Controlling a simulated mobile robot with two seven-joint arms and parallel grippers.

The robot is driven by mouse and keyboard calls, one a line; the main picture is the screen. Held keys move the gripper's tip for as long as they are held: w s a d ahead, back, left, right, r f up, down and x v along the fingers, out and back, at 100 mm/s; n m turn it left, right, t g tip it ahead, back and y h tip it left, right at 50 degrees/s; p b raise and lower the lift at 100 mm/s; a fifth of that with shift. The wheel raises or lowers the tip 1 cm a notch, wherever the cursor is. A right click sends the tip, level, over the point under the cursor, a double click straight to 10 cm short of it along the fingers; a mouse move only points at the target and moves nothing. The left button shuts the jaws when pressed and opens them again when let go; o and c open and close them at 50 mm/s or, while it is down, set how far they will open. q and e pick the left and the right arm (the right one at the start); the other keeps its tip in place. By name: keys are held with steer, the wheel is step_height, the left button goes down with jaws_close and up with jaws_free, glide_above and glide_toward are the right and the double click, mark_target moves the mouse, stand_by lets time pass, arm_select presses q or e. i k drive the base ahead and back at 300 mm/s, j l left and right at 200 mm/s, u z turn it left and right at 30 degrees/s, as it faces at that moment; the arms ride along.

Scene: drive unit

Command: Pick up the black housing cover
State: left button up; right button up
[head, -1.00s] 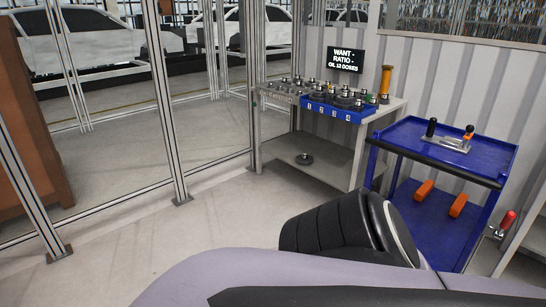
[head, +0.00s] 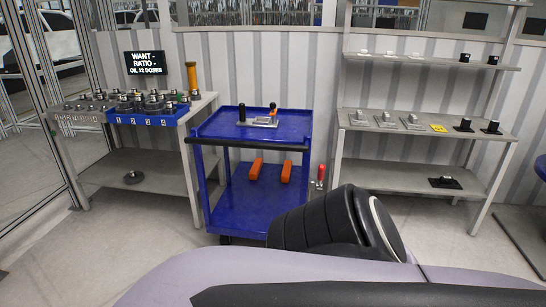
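Small black parts stand on the grey shelf rack at the right. Two are on the top shelf (head: 464,58), two on the middle shelf (head: 464,125), and one flat-based black piece (head: 444,182) is on the bottom shelf. They are too small to tell which, if any, is the black housing cover. A black round part (head: 134,177) also lies on the lower shelf of the left workbench. Neither of my grippers is in view. A black ribbed part and grey body panels of mine fill the lower front.
A blue cart (head: 250,195) holds a metal fixture (head: 258,122) on top and two orange blocks (head: 256,167) below. Floor is open before the rack.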

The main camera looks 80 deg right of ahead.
mark_target(445, 182)
steer(key=z, duration=3.8)
steer(key=i+z, duration=0.1)
steer(key=i, duration=0.4)
steer(key=i+z, duration=0.1)
steer(key=i, duration=0.4)
steer(key=i+z, duration=0.1)
steer(key=i, duration=0.4)
steer(key=i+j+z, duration=0.15)
steer(key=i, duration=0.35)
steer(key=i+j+z, duration=0.1)
steer(key=i, duration=0.4)
steer(key=i+j+z, duration=0.1)
steer(key=i+j, duration=0.15)
steer(key=i, duration=0.25)
steer(key=i+j+z, duration=0.1)
steer(key=i+j, duration=0.15)
steer(key=i, duration=0.2)
steer(key=i+j, duration=0.1)
steer(key=i, duration=0.3)
steer(key=i+j+z, duration=0.1)
steer(key=i, duration=0.3)
